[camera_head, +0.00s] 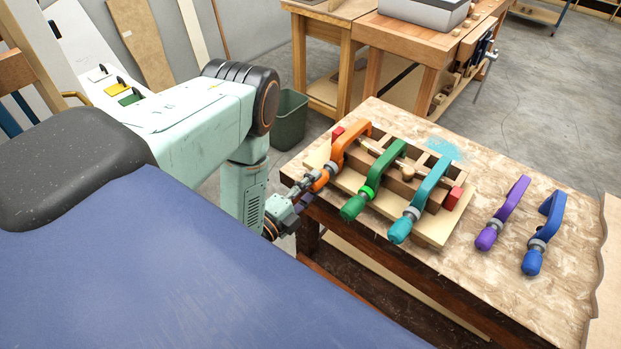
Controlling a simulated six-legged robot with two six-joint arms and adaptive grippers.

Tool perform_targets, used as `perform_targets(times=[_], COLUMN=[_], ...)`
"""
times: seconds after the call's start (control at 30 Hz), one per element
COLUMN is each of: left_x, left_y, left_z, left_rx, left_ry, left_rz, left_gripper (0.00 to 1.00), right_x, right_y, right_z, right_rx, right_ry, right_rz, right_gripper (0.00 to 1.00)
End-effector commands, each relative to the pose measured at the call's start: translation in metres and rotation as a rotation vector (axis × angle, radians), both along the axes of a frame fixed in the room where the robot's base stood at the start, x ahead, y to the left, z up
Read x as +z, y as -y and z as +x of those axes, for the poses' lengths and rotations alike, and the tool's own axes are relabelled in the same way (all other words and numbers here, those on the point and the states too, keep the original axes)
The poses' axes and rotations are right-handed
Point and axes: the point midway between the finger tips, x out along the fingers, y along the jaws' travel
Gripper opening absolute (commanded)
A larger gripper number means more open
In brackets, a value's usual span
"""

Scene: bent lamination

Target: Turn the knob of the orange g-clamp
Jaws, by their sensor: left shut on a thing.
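The orange g-clamp (346,142) sits at the left end of a wooden form on the workbench. Its frame reaches over the form, and its knob end (319,180) points toward me, at the bench's near left edge. My left gripper (307,187) is at that knob end and shut on the knob. The fingers hide part of the knob. My left arm comes in from the left and bends down beside the bench to the clamp. My right gripper is not in view.
A green clamp (377,174) and a teal clamp (425,195) sit on the same form, right of the orange one. A purple clamp (507,208) and a blue clamp (546,228) lie on the bench (490,165) at the right. A bin (288,122) stands behind my arm.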

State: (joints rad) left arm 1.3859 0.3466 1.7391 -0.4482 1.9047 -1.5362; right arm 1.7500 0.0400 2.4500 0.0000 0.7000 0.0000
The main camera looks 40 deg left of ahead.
Motion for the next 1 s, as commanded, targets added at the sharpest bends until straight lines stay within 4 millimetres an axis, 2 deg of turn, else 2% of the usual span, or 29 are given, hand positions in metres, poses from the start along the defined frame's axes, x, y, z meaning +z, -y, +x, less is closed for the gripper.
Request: perform_targets(times=[0.03, 0.5, 1.0], left_x=[0.008, 0.007, 0.006], left_y=[0.001, 0.001, 0.001], left_z=[0.004, 0.005, 0.005], left_rx=[-0.003, 0.001, 0.004], left_ry=[0.017, 0.055, 0.088], left_rz=[0.045, 0.489, 0.893], left_gripper=[0.03, 0.03, 0.03], right_x=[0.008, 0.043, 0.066], right_y=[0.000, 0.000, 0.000], right_z=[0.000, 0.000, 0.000], right_rx=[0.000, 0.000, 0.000], right_ry=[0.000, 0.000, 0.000], right_rz=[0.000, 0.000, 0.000], right_gripper=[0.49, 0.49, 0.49])
